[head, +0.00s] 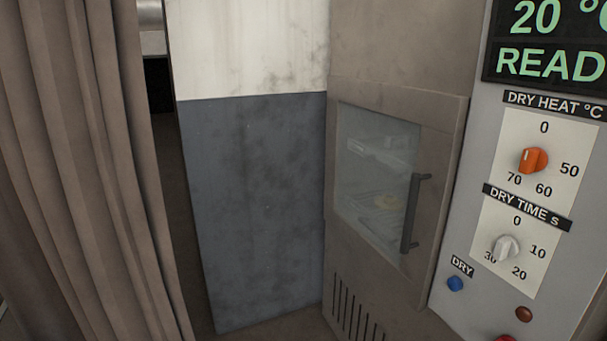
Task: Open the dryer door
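The dryer door (440,140) is a beige panel with a glass window (365,140), right of the middle in the head view. It looks shut. A dark vertical bar handle (410,225) stands on its right side. Behind the glass, pale shapes show faintly; I cannot tell what they are. Neither of my grippers is in view, and nothing touches the handle.
Right of the door, a grey control panel carries an orange heat knob (533,160), a white time knob (506,247), a blue button (455,284) and a display (550,45). A white and blue wall (255,190) and brown curtain (80,170) stand left.

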